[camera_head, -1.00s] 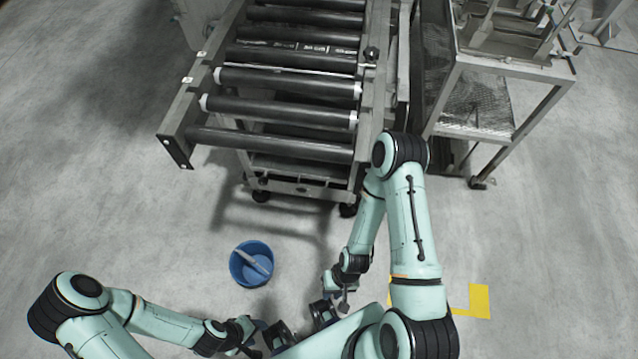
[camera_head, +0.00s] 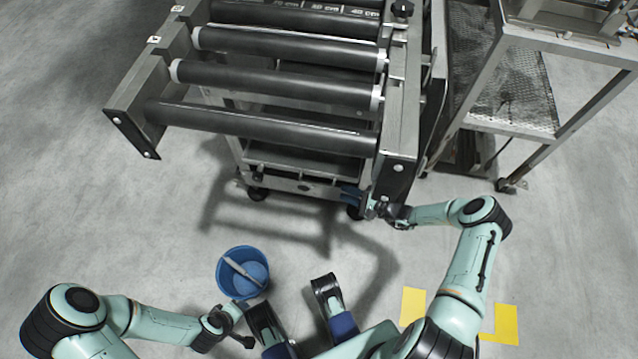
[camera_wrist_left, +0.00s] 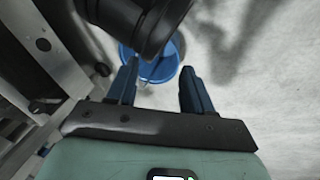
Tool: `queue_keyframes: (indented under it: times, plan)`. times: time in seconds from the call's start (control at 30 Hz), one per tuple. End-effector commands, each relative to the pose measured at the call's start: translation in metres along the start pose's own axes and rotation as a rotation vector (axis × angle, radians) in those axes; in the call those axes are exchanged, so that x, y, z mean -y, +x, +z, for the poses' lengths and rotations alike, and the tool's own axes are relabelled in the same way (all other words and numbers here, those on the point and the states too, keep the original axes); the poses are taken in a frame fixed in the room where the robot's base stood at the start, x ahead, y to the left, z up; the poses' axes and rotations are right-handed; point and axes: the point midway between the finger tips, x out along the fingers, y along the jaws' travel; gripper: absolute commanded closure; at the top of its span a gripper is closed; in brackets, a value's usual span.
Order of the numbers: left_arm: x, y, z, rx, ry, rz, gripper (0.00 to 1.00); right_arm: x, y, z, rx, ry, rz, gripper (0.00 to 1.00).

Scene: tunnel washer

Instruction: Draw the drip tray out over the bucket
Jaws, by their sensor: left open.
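The drip tray (camera_head: 265,179) appears to be the low metal tray under the roller conveyor, its front lip facing me with a dark slot in the middle. My right gripper (camera_head: 352,199) is at the right end of that lip, near a caster; its blue fingers are small and I cannot tell whether they touch the tray or are shut. The blue bucket (camera_head: 229,287) stands on the floor in front, with a pale tool in it. My left gripper (camera_head: 243,332) is open and empty near the bucket. The left wrist view shows its spread fingers (camera_wrist_left: 160,90) with the bucket (camera_wrist_left: 172,68) beyond, partly hidden.
The roller conveyor (camera_head: 262,124) overhangs the tray. A metal rack with a mesh shelf (camera_head: 510,105) stands at the right. Yellow floor marks (camera_head: 507,324) lie at lower right. The floor (camera_head: 100,215) left of the bucket is clear.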

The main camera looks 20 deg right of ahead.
Motion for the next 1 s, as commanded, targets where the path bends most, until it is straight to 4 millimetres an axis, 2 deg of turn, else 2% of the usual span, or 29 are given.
queue_keyframes:
  times: [0.03,0.23,0.4,0.5,0.67,0.93,1.0]
  plan:
    - [0.002,0.005,-0.004,-0.012,-0.002,-0.001,0.49,-0.002,0.013,0.000,0.005,-0.001,0.000,0.77]
    - [0.007,0.019,-0.022,-0.066,-0.005,-0.005,0.49,-0.004,0.057,0.000,0.004,0.001,0.003,0.77]
    - [0.018,0.031,-0.013,-0.034,-0.016,-0.024,0.49,-0.003,0.086,0.000,0.004,0.001,0.003,0.77]
    - [0.025,0.035,-0.004,-0.008,-0.023,-0.035,0.49,-0.003,0.096,0.000,0.002,0.001,0.004,0.77]
    - [0.028,0.038,0.001,0.010,-0.028,-0.043,0.49,-0.003,0.104,0.001,0.002,0.002,0.004,0.77]
    - [0.029,0.038,0.002,0.013,-0.029,-0.044,0.49,-0.002,0.105,0.001,0.002,0.002,0.004,0.77]
    - [0.029,0.038,0.002,0.013,-0.029,-0.044,0.49,-0.002,0.105,0.001,0.002,0.002,0.004,1.00]
